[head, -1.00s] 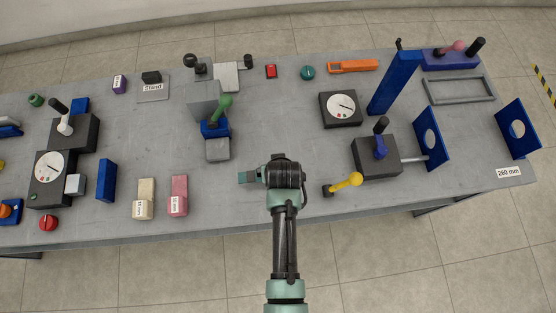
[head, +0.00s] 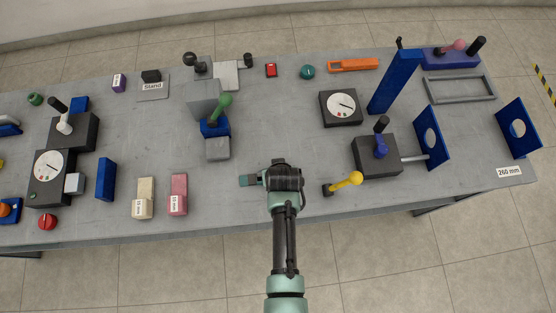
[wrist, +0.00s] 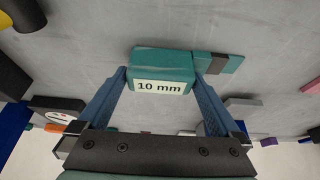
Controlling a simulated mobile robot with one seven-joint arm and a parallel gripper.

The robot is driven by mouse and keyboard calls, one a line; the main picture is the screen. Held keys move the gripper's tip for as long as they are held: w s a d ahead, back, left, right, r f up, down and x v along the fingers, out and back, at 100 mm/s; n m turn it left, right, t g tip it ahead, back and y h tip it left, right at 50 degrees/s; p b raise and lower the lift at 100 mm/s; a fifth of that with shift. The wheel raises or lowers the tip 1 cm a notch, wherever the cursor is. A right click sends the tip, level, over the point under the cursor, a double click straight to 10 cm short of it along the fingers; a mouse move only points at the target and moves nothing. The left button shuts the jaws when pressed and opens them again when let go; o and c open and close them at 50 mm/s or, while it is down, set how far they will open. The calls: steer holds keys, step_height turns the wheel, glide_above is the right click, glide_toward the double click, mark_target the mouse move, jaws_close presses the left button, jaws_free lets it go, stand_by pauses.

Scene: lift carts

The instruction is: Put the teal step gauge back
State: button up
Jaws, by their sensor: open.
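The teal step gauge (wrist: 162,62) lies on the grey bench in the wrist view, with a white "10 mm" label facing me and a lower step to its right crossed by a dark band. My gripper (wrist: 163,78) is open, with one blue finger on each side of the labelled block. The fingertips are close to its sides; I cannot tell whether they touch. In the head view a teal end of the gauge (head: 247,180) shows left of my gripper (head: 270,178), and my wrist hides the rest.
A grey plate labelled "Stand" (head: 153,92) with a black block is at the back left. Pink (head: 179,188) and cream (head: 147,191) labelled blocks stand left of my gripper.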

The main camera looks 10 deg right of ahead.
steer(key=v, duration=1.2)
steer(key=w+r+t, duration=0.5)
steer(key=w+r, duration=0.6)
steer(key=r, duration=0.4)
steer(key=w+r+t, duration=0.3)
steer(key=r+t, duration=0.1)
steer(key=r, duration=0.9)
steer(key=w+r+t, duration=0.3)
steer(key=r, duration=0.9)
steer(key=s+a+r+t, duration=0.1)
steer(key=s+r+t, duration=0.2)
steer(key=r, duration=0.7)
steer(key=s+a+r+t, duration=0.1)
steer(key=s+r+t, duration=0.3)
steer(key=r, duration=0.6)
steer(key=s+a+r+t, duration=0.1)
steer(key=s+r+t, duration=0.2)
steer(key=s+r, duration=0.4)
step_height(320, 180, up, 4)
steer(key=shift+a+r+t+p, duration=0.1)
steer(key=shift+a+t+p, duration=0.05)
steer(key=shift+t+p, duration=0.25)
step_height(320, 180, down, 2)
steer(key=shift+w+b, duration=0.1)
steer(key=shift+b, duration=0.8)
